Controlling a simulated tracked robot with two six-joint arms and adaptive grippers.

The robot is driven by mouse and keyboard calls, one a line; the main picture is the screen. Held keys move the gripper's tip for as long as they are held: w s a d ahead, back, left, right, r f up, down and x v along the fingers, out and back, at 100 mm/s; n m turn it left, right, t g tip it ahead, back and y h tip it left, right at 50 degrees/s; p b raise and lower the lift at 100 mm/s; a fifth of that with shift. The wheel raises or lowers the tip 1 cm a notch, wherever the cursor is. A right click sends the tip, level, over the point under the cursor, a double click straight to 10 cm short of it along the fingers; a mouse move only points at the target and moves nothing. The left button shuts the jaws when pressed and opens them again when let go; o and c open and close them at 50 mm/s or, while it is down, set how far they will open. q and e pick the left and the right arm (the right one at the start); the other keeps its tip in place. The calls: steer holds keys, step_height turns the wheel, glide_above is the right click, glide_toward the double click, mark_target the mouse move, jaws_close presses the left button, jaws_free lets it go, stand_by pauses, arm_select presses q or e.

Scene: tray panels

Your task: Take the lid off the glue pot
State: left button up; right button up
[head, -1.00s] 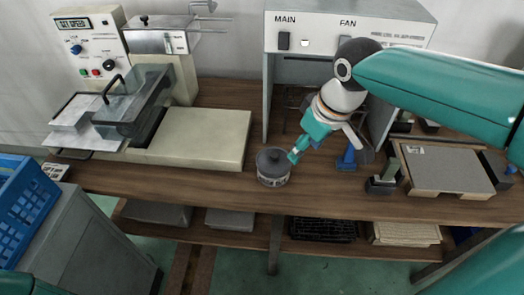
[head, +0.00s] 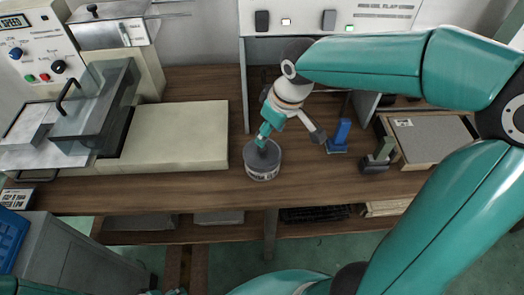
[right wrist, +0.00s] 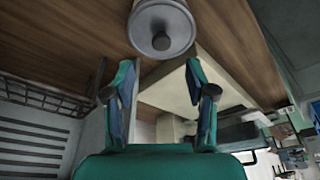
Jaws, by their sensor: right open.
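The glue pot (head: 262,173) is a small grey cylinder with a pale label, upright near the front edge of the wooden bench. Its grey lid (right wrist: 162,22) with a dark round knob (right wrist: 161,41) sits on top in the right wrist view. In the head view the gripper partly covers the lid. My right gripper (head: 265,138) reaches down at the lid from above. In the right wrist view my right gripper (right wrist: 161,65) has its fingers wide apart with nothing between them; the knob lies beyond the tips. My left gripper is not in view.
A cream-topped machine (head: 170,135) stands left of the pot. A grey cabinet (head: 385,18) stands behind. A blue clamp-like block (head: 340,135) and a panel in a tray (head: 430,138) lie to the right. Bare bench (head: 215,190) surrounds the pot's front.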

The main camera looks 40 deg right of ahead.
mark_target(264, 148)
steer(key=x, duration=0.7)
steer(key=shift+f, duration=0.2)
steer(key=c, duration=0.9)
